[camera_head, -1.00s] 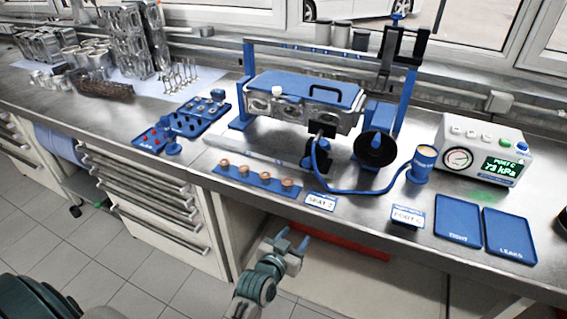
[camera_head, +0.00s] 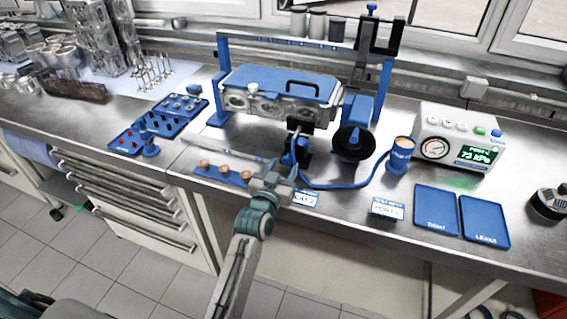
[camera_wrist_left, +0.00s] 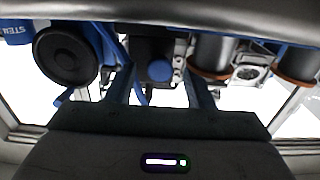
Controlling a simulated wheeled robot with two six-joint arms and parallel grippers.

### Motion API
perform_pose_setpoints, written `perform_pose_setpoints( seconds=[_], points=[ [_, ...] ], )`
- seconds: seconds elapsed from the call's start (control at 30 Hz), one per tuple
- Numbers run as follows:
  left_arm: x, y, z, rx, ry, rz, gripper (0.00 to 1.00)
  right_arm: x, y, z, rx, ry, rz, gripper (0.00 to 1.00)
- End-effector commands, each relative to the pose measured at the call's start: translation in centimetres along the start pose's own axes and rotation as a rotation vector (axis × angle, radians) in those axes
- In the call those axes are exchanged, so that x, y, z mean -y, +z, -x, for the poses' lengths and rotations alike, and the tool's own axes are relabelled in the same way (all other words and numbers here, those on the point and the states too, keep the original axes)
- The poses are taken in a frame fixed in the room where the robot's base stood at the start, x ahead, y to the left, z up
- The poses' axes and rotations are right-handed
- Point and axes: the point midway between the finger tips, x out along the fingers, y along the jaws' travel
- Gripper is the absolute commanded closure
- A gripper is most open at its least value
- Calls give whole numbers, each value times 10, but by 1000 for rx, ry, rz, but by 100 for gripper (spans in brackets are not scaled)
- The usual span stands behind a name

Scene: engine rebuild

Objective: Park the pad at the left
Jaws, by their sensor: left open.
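A blue fitting (camera_head: 298,148), which looks like the pad, stands against a black block in front of the engine head (camera_head: 275,103). A blue hose (camera_head: 340,186) curves from it to the blue cup with a tan top (camera_head: 398,160). My left gripper (camera_head: 285,178) is open just in front of this fitting, over the bench's front edge. In the left wrist view, the open fingers (camera_wrist_left: 160,88) frame a black block with a round blue end (camera_wrist_left: 159,69); nothing is clearly held. Contact cannot be told. My right gripper is out of view.
A blue strip with copper cups (camera_head: 222,174) lies left of my left gripper. A black wheel (camera_head: 353,148) stands right of the fitting. The blue trays (camera_head: 437,212) marked TIGHT and LEAKS lie empty at right. A gauge box (camera_head: 460,140) stands behind them.

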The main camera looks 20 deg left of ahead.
Motion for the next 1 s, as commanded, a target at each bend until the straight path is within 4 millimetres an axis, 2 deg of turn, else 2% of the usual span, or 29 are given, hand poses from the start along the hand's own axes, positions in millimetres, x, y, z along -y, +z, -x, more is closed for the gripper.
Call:
perform_pose_setpoints(
  seconds=[0.1,0.37,0.4,0.63,0.87,1.0],
  points=[
    [0,0,-7,1,0,0,52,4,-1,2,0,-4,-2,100],
    [0,0,-9,1,0,0,52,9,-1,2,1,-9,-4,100],
    [0,0,-9,1,0,0,54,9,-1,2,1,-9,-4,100],
    [0,0,-9,1,0,0,99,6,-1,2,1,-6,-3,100],
    [3,0,-9,1,0,-1,100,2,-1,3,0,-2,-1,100],
    [16,0,-9,0,0,-4,100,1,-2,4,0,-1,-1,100]
  ],
)
